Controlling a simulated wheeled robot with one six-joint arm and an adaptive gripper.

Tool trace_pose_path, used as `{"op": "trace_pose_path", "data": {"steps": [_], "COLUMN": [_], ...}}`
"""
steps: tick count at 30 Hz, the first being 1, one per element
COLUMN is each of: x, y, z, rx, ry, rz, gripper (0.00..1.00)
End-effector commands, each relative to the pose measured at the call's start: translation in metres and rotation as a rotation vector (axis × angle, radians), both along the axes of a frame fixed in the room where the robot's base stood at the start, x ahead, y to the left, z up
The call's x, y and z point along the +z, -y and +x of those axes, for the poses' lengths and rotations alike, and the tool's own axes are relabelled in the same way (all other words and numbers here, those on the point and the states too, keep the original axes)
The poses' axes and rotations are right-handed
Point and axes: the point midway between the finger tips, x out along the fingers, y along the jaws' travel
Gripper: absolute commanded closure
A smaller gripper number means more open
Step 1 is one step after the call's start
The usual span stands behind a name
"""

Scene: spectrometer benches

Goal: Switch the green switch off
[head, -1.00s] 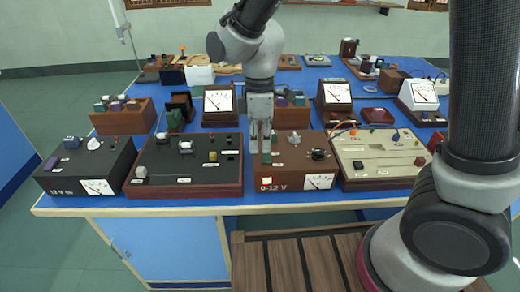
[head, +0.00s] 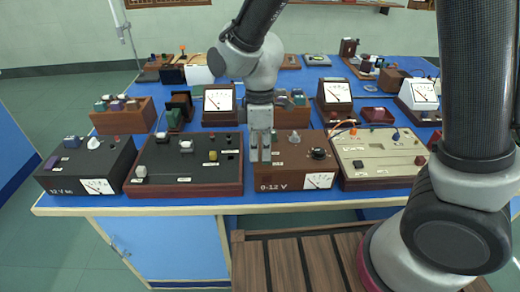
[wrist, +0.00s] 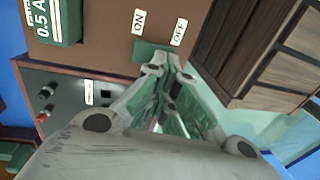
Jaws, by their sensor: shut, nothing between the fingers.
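The brown 0-12 V box (head: 283,184) stands at the front of the blue bench. In the wrist view, the green switch (wrist: 148,51) sits on its brown top beside the ON label (wrist: 139,21) and the OFF label (wrist: 179,32). My gripper (head: 261,160) is shut and empty, pointing down over the left part of this box. In the wrist view the fingertips (wrist: 166,71) are right at the switch and cover part of it. I cannot tell whether they touch it. In the head view the fingers hide the switch.
A black box with a wooden rim (head: 185,172) stands close on the left and a cream panel (head: 380,158) close on the right. A green 0.5 A block (wrist: 52,22) is on the same brown top. Meters and other apparatus fill the bench behind.

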Motion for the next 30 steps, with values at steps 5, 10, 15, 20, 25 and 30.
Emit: {"op": "trace_pose_path", "data": {"steps": [5, 10, 15, 20, 25, 30], "x": [0.001, 0.002, 0.002, 0.003, 0.016, 0.051], "y": [0.0, 0.001, 0.001, 0.001, 0.0, -0.001], "z": [0.007, 0.014, 0.015, 0.015, 0.018, 0.025], "rx": [-0.001, 0.0, 0.0, 0.0, -0.001, -0.006], "ry": [0.001, 0.001, 0.001, 0.001, 0.003, 0.005], "rz": [0.0, 0.0, 0.0, 0.0, 0.003, 0.004], "gripper": [1.0, 1.0, 1.0, 1.0, 1.0, 1.0]}}
